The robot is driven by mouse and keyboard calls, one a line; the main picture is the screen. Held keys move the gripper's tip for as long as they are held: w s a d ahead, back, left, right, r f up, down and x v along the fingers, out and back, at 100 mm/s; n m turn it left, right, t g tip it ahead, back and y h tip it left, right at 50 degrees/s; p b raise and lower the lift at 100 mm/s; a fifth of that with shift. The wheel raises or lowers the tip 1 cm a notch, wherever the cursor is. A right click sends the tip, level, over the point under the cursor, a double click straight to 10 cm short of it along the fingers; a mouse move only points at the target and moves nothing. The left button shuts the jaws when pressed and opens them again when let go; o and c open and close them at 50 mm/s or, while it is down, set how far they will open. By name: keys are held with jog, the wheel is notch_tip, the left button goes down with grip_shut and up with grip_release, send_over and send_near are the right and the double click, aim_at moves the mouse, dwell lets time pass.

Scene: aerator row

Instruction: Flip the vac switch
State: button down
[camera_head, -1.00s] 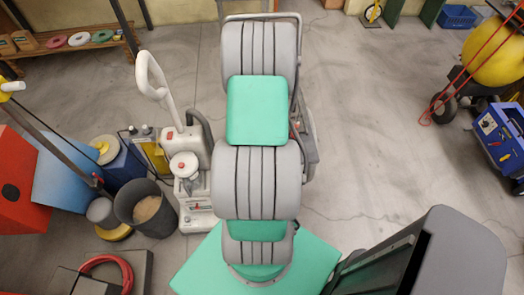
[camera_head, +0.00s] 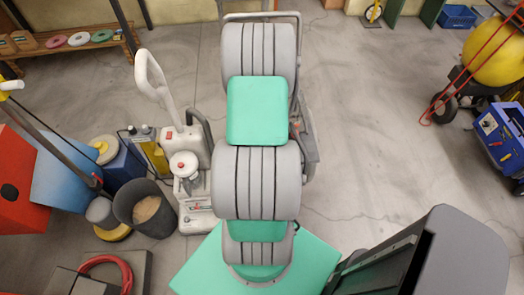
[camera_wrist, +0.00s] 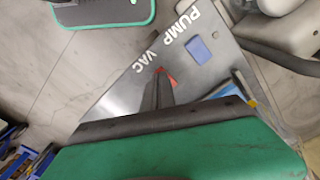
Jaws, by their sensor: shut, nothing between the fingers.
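In the wrist view a grey panel (camera_wrist: 219,72) carries the white labels PUMP and VAC. A blue switch (camera_wrist: 201,48) sits by PUMP. A red switch (camera_wrist: 173,77), by VAC, shows only in part behind the fingertips. My gripper (camera_wrist: 160,74) is shut and empty, its dark fingers narrow and together. Its tips overlap the edge of the red switch; I cannot tell whether they touch it. In the head view my arm hides the gripper and the panel.
A pale wheeled machine (camera_head: 193,150) with a tall looped handle (camera_head: 152,78) stands left of my arm. Bare floor (camera_head: 375,110) lies to the right. A dark hose (camera_wrist: 275,55) crosses the wrist view's right.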

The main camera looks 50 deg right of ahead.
jog(key=shift+f+b, duration=0.3)
jog(key=shift+f, duration=0.1)
notch_tip(320, 180, up, 7)
jog(key=p, duration=0.5)
dwell(0.4)
